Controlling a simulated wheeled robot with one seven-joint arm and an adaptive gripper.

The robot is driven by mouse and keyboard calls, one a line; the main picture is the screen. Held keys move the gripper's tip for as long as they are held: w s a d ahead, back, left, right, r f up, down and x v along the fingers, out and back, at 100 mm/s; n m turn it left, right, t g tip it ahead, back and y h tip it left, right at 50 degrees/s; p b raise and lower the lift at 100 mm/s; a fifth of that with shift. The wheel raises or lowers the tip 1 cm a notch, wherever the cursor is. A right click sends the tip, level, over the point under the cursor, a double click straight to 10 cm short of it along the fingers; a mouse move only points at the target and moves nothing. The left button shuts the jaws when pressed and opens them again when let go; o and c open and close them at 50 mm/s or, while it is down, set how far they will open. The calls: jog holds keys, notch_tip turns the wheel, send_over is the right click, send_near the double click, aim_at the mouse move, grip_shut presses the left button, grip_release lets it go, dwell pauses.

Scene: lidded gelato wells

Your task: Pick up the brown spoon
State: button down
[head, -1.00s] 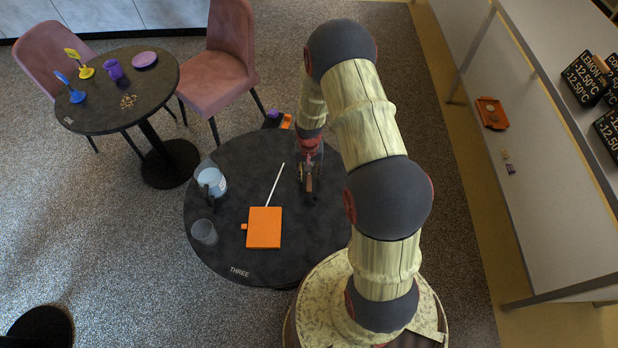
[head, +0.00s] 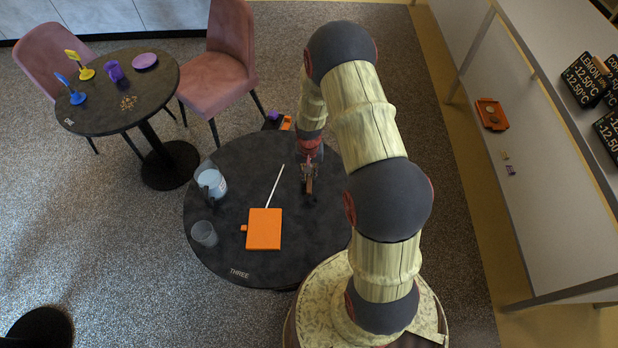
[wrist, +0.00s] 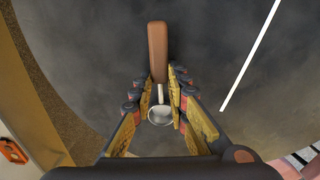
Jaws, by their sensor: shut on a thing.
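The brown spoon (wrist: 157,52) shows in the wrist view with its brown handle pointing away from me and its metal bowl nearer my palm. My gripper (wrist: 159,84) is shut on it, with the yellow and dark fingers on either side near the handle's lower end. In the head view my gripper (head: 309,172) is over the right part of the round dark table (head: 240,165), and the brown handle (head: 309,186) shows just below it. I cannot tell whether the spoon touches the tabletop.
A white stick (head: 275,186) lies left of the spoon. A second table (head: 140,112) with small items stands at the upper left.

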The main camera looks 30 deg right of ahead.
aim_at(309, 176)
jog(key=shift+r, duration=0.5)
notch_tip(309, 176, up, 2)
jog(key=shift+r+p, duration=0.15)
jog(key=shift+p, duration=0.25)
jog(key=s+a+r+n+p, duration=0.1)
jog(key=s+a+r+p, duration=0.1)
jog(key=s+a+r, duration=0.8)
jog(key=w+a+n+b, duration=0.5)
jog(key=w, duration=0.8)
jog(key=shift+f+n, duration=0.3)
jog(key=shift+f, duration=0.15)
